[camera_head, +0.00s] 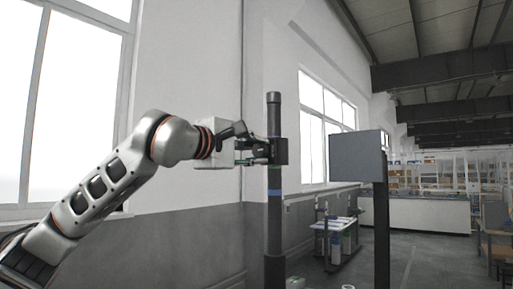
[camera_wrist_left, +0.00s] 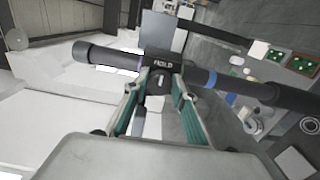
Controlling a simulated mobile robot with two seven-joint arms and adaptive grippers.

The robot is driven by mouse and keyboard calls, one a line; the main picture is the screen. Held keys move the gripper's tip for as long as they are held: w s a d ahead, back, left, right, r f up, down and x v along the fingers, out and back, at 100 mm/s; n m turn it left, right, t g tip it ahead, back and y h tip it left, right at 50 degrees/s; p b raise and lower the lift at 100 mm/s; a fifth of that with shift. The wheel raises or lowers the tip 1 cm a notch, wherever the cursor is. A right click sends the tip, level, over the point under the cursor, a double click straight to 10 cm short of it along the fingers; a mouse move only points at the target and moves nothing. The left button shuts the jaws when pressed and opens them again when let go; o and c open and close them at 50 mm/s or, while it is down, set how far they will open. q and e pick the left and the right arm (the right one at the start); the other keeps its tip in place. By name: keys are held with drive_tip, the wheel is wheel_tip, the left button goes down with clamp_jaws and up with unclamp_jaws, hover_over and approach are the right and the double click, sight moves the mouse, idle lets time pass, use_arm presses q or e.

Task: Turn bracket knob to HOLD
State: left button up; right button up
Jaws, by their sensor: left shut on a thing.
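In the left wrist view the bracket (camera_wrist_left: 160,60) carries white lettering that seems to read HOLD. The bracket knob (camera_wrist_left: 159,80) with a pale mark lies just below the lettering, between my fingertips. My left gripper (camera_head: 264,150) reaches the bracket from the left and is shut on the knob. Its green-sided fingers (camera_wrist_left: 160,88) partly hide the knob, so its exact angle is hard to tell. My right gripper is not in view.
A grey box on a dark post (camera_head: 358,156) stands right of the column. A low table with items (camera_head: 338,225) stands beyond the column. Open floor lies at the lower right.

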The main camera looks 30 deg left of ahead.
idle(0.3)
use_arm(q)
drive_tip(key=o, duration=1.1)
drive_tip(key=s, duration=0.8)
drive_tip(key=s+a, duration=0.1)
drive_tip(key=s, duration=0.3)
